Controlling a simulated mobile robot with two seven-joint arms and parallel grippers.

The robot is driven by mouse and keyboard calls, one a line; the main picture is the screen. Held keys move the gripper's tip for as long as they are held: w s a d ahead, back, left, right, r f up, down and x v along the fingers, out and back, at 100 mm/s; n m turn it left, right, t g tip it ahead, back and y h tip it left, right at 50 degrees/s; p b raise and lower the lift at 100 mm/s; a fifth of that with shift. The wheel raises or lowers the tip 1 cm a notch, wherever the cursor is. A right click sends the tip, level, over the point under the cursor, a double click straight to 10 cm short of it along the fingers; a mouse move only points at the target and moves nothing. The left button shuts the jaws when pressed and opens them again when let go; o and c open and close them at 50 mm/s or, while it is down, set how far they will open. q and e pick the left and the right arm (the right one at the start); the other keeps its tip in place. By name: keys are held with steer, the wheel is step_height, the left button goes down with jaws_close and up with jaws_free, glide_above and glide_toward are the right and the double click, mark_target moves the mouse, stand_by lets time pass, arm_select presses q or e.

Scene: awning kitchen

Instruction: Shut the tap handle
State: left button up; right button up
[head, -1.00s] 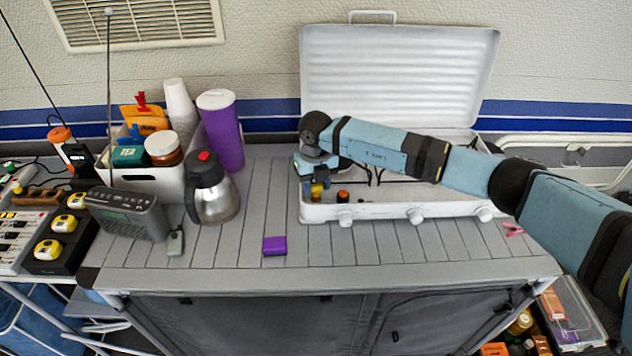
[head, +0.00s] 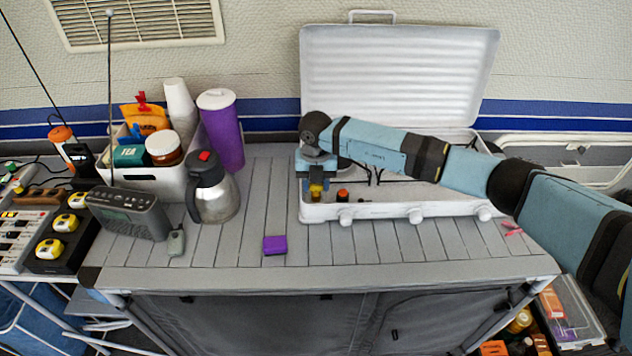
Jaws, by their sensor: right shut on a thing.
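My right arm reaches in from the right across the open white camp stove. My right gripper (head: 316,183) points down at the stove's left end and is shut on a small yellow piece (head: 316,194), which looks like the tap handle. Most of this piece is hidden by the fingers, so I cannot tell its angle. A small dark piece with an orange-red top (head: 343,194) stands just to its right, apart from the gripper. My left gripper is not in view.
The stove's raised lid (head: 400,75) stands behind the arm, and white knobs (head: 415,216) line its front. A steel jug (head: 213,195) and a purple box (head: 275,245) are to the left. The slatted tabletop (head: 350,255) in front is mostly clear.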

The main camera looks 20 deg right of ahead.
mark_target(316, 184)
steer(key=o, duration=0.6)
steer(key=shift+o, duration=0.2)
step_height(316, 184, up, 14)
steer(key=shift+b, duration=0.45)
